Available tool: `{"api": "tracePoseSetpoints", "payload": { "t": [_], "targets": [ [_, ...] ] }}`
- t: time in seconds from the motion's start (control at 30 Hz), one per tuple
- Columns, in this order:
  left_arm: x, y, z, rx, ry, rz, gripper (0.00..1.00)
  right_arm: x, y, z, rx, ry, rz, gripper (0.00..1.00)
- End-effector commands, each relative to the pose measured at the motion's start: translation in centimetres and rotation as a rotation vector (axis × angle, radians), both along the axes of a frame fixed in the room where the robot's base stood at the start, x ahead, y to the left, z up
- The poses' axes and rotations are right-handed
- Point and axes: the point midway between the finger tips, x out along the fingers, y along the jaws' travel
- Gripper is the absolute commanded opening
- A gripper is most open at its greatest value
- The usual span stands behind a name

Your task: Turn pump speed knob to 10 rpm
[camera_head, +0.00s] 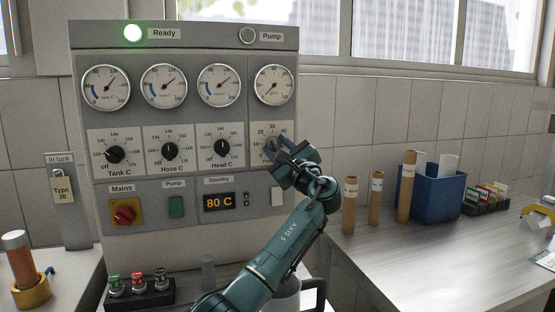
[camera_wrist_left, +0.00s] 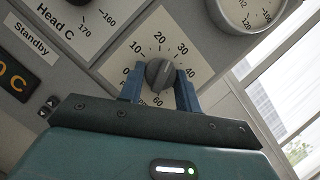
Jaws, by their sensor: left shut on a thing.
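The dark grey pump speed knob (camera_wrist_left: 160,73) sits on a white dial plate (camera_wrist_left: 150,47) with numbers from 0 to 60. My left gripper (camera_head: 278,149) is shut on this knob, and its blue fingers flank it in the left wrist view (camera_wrist_left: 159,92). The fingers hide part of the lower scale. The knob's grip ridge seems tilted toward the upper right in the wrist view; its exact setting cannot be read surely. In the head view the gripper covers most of the knob. My right gripper is not in view.
The panel (camera_head: 187,60) carries a lit green Ready lamp (camera_head: 132,33), an unlit Pump lamp (camera_head: 247,35) and several gauges. The Head C knob (camera_head: 222,148) is left of my gripper. Brown tubes (camera_head: 407,187) and a blue bin (camera_head: 432,190) stand on the right bench.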

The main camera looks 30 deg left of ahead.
Motion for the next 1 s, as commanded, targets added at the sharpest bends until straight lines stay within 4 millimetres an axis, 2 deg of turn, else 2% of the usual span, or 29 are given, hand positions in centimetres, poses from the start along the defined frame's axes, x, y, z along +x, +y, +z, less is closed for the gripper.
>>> {"api": "tracePoseSetpoints", "payload": {
  "t": [0.13,1.0],
  "targets": [
    [0.1,-0.1,-0.1,-0.092,-0.107,0.001,0.11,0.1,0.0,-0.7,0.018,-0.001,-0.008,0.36],
    [0.3,-0.2,0.8,-0.612,-0.713,0.001,0.11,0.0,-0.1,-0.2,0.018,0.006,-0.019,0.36]
  ]
}}
